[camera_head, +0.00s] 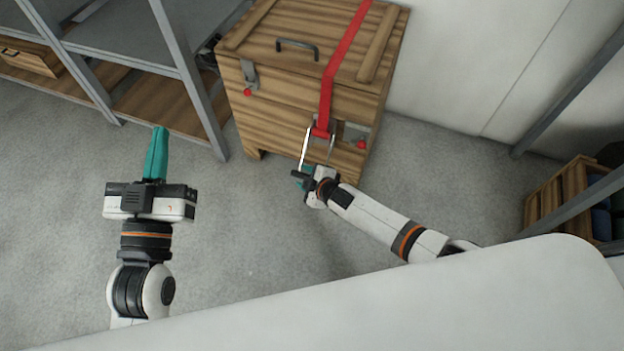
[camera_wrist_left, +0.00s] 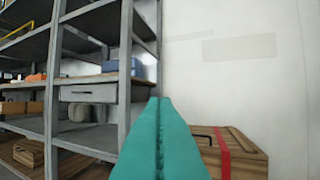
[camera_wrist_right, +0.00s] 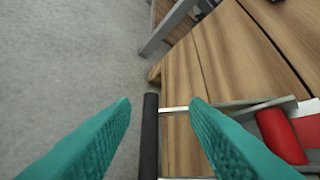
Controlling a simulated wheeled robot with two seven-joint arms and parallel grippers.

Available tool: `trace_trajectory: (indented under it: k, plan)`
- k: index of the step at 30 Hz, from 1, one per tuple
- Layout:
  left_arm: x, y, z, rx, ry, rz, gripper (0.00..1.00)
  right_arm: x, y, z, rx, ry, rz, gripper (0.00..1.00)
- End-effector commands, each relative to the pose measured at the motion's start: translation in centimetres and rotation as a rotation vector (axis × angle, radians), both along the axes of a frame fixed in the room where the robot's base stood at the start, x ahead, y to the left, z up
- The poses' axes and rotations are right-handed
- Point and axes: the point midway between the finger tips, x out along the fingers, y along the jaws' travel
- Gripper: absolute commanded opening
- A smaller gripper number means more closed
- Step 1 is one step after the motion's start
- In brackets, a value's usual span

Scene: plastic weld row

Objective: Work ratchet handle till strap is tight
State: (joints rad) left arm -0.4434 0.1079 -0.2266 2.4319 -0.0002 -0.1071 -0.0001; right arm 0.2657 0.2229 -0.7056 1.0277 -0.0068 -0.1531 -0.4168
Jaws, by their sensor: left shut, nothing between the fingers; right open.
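A wooden crate (camera_head: 275,65) stands on the floor with a red strap (camera_head: 340,65) running over its lid and down its front. The strap ends at a metal ratchet whose handle (camera_head: 304,150) has silver side bars and a dark grip. The handle juts out from the crate's front. My right gripper (camera_head: 303,180) is open at the handle's outer end. In the right wrist view the dark grip (camera_wrist_right: 150,135) shows between the spread teal fingers (camera_wrist_right: 160,103); contact cannot be told. My left gripper (camera_head: 157,130) is shut and empty, away from the crate at its left.
Metal shelving (camera_head: 130,45) stands left of the crate, with a post close to it. A white wall is behind. Another shelf frame with a wooden box (camera_head: 555,195) is at the right. Grey floor is clear before the crate. A latch (camera_head: 249,75) sits on its front.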

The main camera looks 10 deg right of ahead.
Motion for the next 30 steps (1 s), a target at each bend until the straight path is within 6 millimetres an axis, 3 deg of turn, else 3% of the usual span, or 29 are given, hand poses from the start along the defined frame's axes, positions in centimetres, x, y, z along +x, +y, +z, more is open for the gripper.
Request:
trace_trajectory:
  k: [5,14,23,30]
  plan:
    - [0.3,0.2,-1.9,0.038,0.140,0.008,0.00,-0.8,-0.4,0.7,0.000,0.002,-0.001,0.41]
    - [-0.5,1.4,-7.7,0.133,0.513,0.031,0.00,-3.0,-1.4,2.3,0.000,0.002,-0.001,0.41]
    - [-4.1,3.2,-12.9,0.223,0.898,0.055,0.00,-5.4,-2.5,4.1,-0.001,0.001,0.000,0.41]
    - [-8.5,4.9,-15.9,0.286,1.193,0.073,0.00,-7.4,-3.4,5.6,-0.001,0.001,0.000,0.41]
